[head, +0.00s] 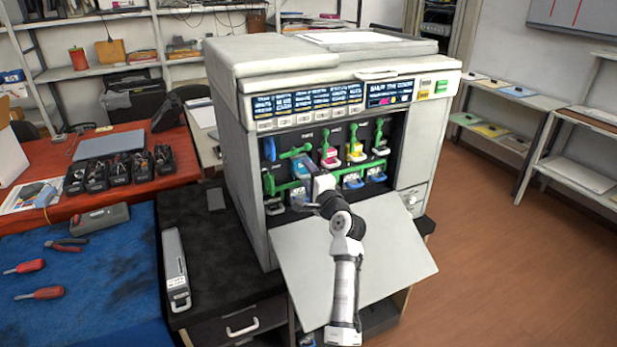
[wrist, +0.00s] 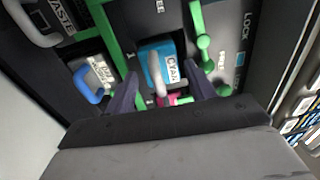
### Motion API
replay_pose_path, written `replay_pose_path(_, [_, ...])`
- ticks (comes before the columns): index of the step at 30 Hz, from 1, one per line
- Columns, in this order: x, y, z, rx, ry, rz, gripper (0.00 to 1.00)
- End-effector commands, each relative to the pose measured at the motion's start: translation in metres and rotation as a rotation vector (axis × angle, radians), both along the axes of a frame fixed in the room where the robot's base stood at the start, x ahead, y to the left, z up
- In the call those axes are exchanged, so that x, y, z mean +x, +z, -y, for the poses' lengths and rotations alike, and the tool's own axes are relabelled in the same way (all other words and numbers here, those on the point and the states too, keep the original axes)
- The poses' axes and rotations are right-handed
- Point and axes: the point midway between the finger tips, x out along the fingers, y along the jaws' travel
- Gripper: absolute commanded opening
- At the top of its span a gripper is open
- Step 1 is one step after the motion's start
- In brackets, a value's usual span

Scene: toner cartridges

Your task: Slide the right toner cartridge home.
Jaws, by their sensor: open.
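The cyan cartridge (wrist: 172,63), labelled CYAN, sits in its slot in the printer front, with a pale handle (wrist: 159,84) facing me. My gripper (wrist: 160,90) is open, its two dark fingers on either side of that handle; I cannot tell if they touch it. In the head view the cyan cartridge (head: 318,166) seems to stick out, and the green lever (head: 295,152) beside it lies sideways. My gripper (head: 322,184) is in front of it and hides part of the lower row. Magenta (head: 330,158), yellow (head: 355,153) and another cartridge (head: 380,147) sit to the right below upright green levers.
The printer's front door (head: 390,260) is folded down under my arm. Blue-handled units (head: 352,181) and a green bar (head: 290,186) fill the lower row. A long grey cartridge-like unit (head: 174,265) lies on the black cabinet (head: 225,260) at left. Open floor is at right.

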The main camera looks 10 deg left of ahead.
Motion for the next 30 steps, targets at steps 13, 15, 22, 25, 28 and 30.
replay_pose_path(13, [-0.003, 0.0, 0.003, 0.001, -0.001, 0.001, 0.55])
replay_pose_path(15, [-0.006, 0.0, 0.005, 0.001, -0.001, -0.001, 0.55])
replay_pose_path(22, [-0.015, -0.001, 0.012, 0.0, -0.001, 0.0, 0.55])
replay_pose_path(25, [-0.02, -0.001, 0.014, 0.0, -0.001, 0.001, 0.55])
replay_pose_path(28, [-0.023, -0.002, 0.018, 0.0, -0.001, 0.0, 0.55])
replay_pose_path(30, [-0.026, -0.002, 0.02, 0.0, -0.001, 0.0, 0.55])
